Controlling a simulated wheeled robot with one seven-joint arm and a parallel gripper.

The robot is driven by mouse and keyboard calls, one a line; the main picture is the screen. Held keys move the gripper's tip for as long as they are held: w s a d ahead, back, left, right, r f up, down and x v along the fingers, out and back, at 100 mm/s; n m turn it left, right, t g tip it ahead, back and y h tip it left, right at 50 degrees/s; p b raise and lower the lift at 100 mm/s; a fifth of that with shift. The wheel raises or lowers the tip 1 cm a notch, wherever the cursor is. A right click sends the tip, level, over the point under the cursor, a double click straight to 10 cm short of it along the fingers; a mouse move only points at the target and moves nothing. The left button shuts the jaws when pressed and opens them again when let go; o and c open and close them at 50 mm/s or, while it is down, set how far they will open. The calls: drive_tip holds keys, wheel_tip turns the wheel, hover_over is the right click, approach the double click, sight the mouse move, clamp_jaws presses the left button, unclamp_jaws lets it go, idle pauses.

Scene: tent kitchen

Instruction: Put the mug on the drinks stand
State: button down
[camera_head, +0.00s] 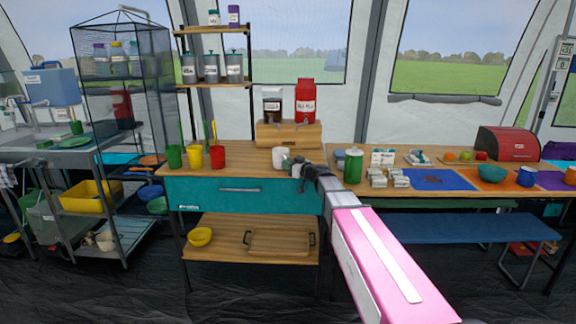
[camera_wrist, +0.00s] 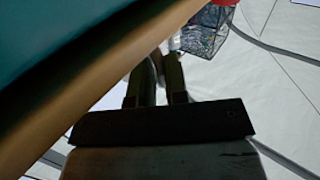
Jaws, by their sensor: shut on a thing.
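A white mug (camera_head: 278,157) is at the back of the wooden counter, just in front of the drinks stand (camera_head: 270,134), a wooden riser holding two drink dispensers. My gripper (camera_head: 291,164) reaches in from the right at the mug's right side and is shut on it. In the wrist view, the two fingers of my gripper (camera_wrist: 157,75) point up the picture with a pale sliver between them. The counter edge hides most of the mug there. Whether the mug touches the counter is hard to tell.
The dark dispenser (camera_head: 272,105) and red dispenser (camera_head: 305,101) stand on the riser. Red (camera_head: 217,157) and green (camera_head: 174,157) cups are at left. The counter (camera_head: 245,158) is clear between cups and mug.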

drive_tip(key=c, duration=1.1)
unclamp_jaws()
drive_tip(key=shift+f, duration=0.1)
